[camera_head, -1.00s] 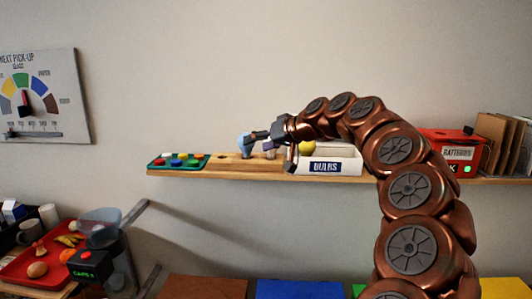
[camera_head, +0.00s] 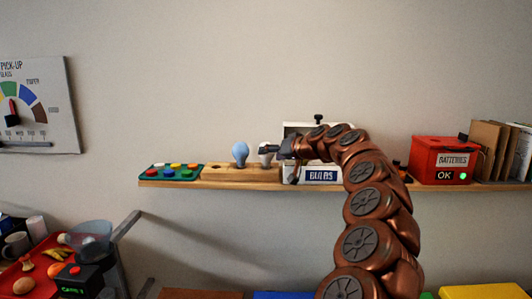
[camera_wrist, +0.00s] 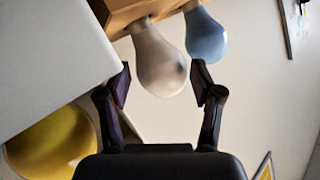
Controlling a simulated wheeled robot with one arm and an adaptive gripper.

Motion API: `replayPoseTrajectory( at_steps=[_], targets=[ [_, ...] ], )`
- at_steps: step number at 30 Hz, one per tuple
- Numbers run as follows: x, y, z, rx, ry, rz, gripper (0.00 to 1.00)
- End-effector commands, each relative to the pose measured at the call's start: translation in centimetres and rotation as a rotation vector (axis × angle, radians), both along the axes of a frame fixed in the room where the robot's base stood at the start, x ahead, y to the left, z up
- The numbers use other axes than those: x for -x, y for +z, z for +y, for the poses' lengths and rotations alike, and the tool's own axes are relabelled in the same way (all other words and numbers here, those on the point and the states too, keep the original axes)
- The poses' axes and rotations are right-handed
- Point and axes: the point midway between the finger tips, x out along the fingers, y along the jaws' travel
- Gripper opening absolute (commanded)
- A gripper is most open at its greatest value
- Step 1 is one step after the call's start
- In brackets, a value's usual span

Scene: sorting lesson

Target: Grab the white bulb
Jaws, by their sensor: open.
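The white bulb (camera_head: 265,149) stands upright on a wooden holder (camera_head: 250,173) on the wall shelf, just right of a pale blue bulb (camera_head: 240,152). In the wrist view the white bulb (camera_wrist: 160,62) hangs between the two fingertips of my gripper (camera_wrist: 161,80), with the blue bulb (camera_wrist: 206,38) behind it to the right. My gripper is open, a finger on each side of the white bulb, with a gap visible at least on the right. In the head view my gripper (camera_head: 272,150) reaches in from the right and partly covers the bulb.
A white box labelled BULBS (camera_head: 321,175) stands close on the right; my arm hides part of it. A yellow rounded thing (camera_wrist: 52,145) shows near its wall. A green tray of coloured pieces (camera_head: 171,172) is left, a red BATTERIES box (camera_head: 440,160) right.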

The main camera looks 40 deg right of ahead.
Motion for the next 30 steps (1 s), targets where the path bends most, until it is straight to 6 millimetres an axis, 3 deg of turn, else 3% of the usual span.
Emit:
replayPoseTrajectory(
  at_steps=[6,14,22,30],
  targets=[
    [-2.1,-0.5,0.3,0.001,0.0,-0.001,0.66],
    [-2.4,-0.7,0.4,0.001,0.0,-0.002,0.66],
    [-2.3,-0.7,0.4,0.001,0.0,-0.002,0.39],
    [-2.3,-0.7,0.4,0.0,0.0,-0.001,0.38]
  ],
)
